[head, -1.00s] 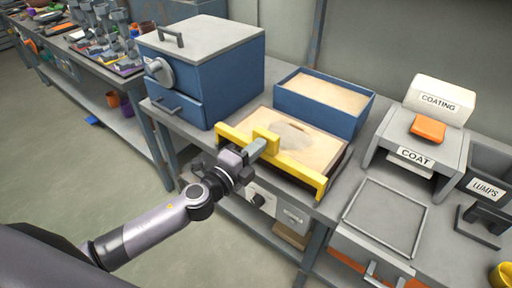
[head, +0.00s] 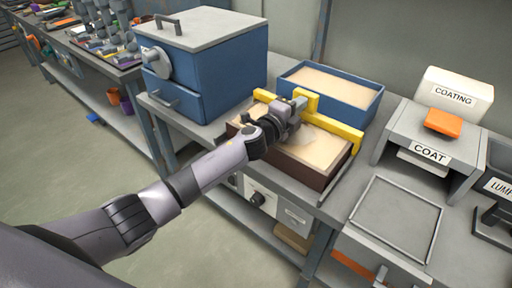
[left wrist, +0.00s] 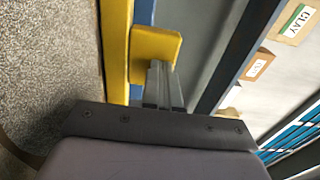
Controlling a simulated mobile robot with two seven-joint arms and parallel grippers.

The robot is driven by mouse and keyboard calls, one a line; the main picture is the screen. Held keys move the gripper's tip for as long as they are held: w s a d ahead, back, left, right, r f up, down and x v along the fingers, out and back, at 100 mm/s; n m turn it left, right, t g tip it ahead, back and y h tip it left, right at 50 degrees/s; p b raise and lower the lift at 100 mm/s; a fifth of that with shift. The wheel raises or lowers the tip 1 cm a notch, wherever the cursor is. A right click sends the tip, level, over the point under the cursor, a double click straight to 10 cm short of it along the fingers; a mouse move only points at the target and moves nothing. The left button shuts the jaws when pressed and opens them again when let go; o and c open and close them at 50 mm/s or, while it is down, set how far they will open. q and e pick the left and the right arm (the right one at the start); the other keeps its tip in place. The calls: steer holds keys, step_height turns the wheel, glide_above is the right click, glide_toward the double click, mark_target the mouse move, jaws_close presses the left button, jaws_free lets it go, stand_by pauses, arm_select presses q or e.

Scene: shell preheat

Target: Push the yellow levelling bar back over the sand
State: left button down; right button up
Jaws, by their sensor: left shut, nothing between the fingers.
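The yellow levelling bar (head: 338,128) lies across the far part of the brown sand tray (head: 310,176), close to the blue box behind. Pale sand (head: 318,152) shows in front of the bar, partly hidden by my arm. My left gripper (head: 299,103) is shut and empty, with its fingertips at the bar's raised middle plate. In the left wrist view the shut fingers (left wrist: 158,78) meet the yellow plate (left wrist: 155,52), and speckled sand (left wrist: 45,70) lies to the left of the bar. My right gripper is not in view.
A blue box of sand (head: 365,118) stands right behind the tray. A blue furnace-like cabinet (head: 235,75) stands to the left. The COAT stand (head: 410,125) with an orange block (head: 443,121) is on the right. A square-framed grey plate (head: 395,222) lies nearer.

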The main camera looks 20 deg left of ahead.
mark_target(306, 93)
arm_select(q)
steer(key=b+x, duration=0.2)
steer(key=x, duration=0.1)
steer(key=shift+w+d+f, duration=0.1)
steer(key=shift+w+d, duration=0.05)
steer(key=shift+w, duration=0.05)
steer(key=shift+w+r, duration=0.1)
steer(key=shift+r, duration=0.3)
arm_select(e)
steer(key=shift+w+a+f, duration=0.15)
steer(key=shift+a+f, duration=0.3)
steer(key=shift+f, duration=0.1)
arm_select(q)
steer(key=shift+r, duration=0.1)
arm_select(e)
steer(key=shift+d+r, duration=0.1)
